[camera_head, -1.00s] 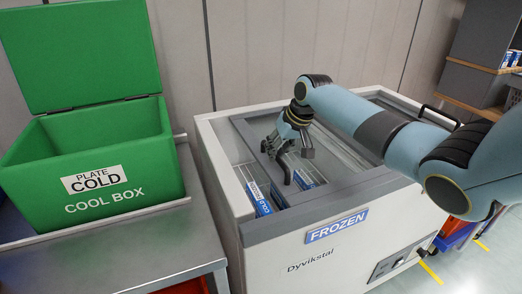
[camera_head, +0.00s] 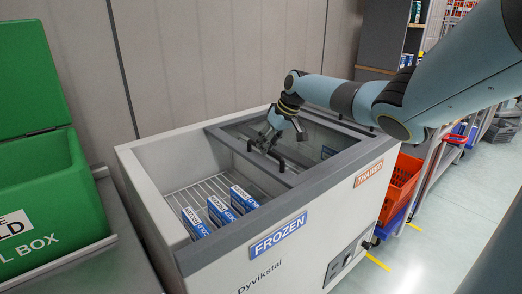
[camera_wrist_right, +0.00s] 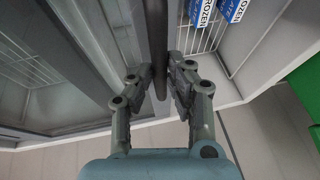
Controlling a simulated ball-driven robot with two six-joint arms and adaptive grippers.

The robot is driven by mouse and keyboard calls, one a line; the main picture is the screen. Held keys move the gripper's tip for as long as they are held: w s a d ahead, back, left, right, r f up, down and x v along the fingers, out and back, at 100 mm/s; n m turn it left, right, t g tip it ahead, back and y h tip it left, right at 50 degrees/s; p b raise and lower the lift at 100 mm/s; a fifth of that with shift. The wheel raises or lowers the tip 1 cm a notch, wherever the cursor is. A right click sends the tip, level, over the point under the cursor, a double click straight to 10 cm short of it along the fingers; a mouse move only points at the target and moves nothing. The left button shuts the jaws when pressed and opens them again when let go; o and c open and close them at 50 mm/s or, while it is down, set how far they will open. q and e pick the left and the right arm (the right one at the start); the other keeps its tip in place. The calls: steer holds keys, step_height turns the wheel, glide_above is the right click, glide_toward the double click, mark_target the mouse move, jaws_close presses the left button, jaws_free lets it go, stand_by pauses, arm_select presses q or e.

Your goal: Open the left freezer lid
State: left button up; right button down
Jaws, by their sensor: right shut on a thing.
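The white chest freezer (camera_head: 258,232) has a grey rim and a FROZEN label. Its left half stands uncovered, showing a wire rack with blue-and-white packs (camera_head: 219,209). The left lid (camera_head: 232,138), a grey-framed sliding pane, lies over the right half. My right gripper (camera_head: 264,140) is at the dark handle (camera_head: 262,154) near the lid's left edge. In the right wrist view the gripper (camera_wrist_right: 158,78) is shut on the handle bar (camera_wrist_right: 157,30), which runs between its fingers. My left gripper is not in view.
A green cool box (camera_head: 45,205) with its lid up stands on a metal counter (camera_head: 95,265) at the left. A THAWED label (camera_head: 368,173) is on the freezer's front right.

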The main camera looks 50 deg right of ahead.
steer(key=c, duration=1.3)
jaws_free()
steer(key=v, duration=1.2)
